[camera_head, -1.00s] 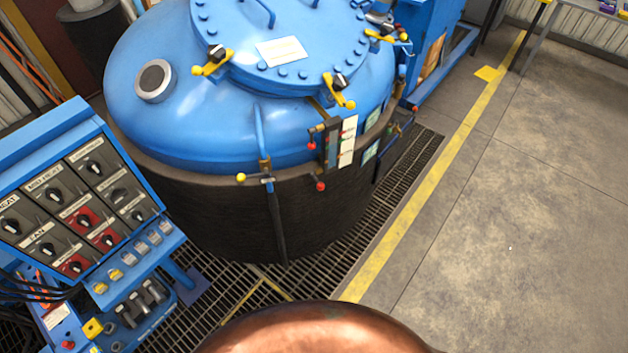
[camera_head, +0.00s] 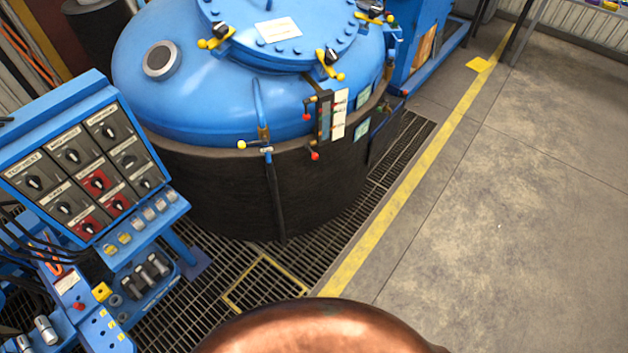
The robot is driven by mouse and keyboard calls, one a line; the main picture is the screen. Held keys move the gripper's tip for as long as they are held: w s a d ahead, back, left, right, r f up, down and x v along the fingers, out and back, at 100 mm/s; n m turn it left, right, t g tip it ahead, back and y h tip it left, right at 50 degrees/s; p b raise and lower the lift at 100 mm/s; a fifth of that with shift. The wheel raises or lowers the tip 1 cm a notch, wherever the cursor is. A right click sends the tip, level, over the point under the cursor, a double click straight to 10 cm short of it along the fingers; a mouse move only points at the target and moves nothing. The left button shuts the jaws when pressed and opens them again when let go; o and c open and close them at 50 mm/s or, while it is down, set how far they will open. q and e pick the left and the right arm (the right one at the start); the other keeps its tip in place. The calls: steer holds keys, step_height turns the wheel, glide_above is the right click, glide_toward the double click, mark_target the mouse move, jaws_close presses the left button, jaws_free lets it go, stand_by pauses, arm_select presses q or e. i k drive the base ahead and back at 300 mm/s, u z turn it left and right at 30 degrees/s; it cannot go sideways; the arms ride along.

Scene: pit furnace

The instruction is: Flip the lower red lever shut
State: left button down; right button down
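The lower red lever (camera_head: 315,155) shows as a small red ball-ended handle at the bottom of the gauge fitting (camera_head: 325,114) on the front of the blue furnace (camera_head: 205,105). An upper red-ended lever (camera_head: 307,117) sits just above and left of it on the same fitting. Both are small, and I cannot tell their exact angle. A yellow-ended handle (camera_head: 242,145) is to the left, on a vertical pipe. Neither of my grippers is in view, and nothing touches the levers.
A blue control panel (camera_head: 75,80) with black and red knob plates stands at the left, close to the furnace. Metal grating (camera_head: 215,285) surrounds the furnace base. A yellow floor line (camera_head: 400,210) runs along the right, with clear concrete floor (camera_head: 530,200) beyond it.

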mark_target(315, 156)
steer(key=u, duration=0.05)
steer(key=i, duration=0.45)
steer(key=u, duration=0.75)
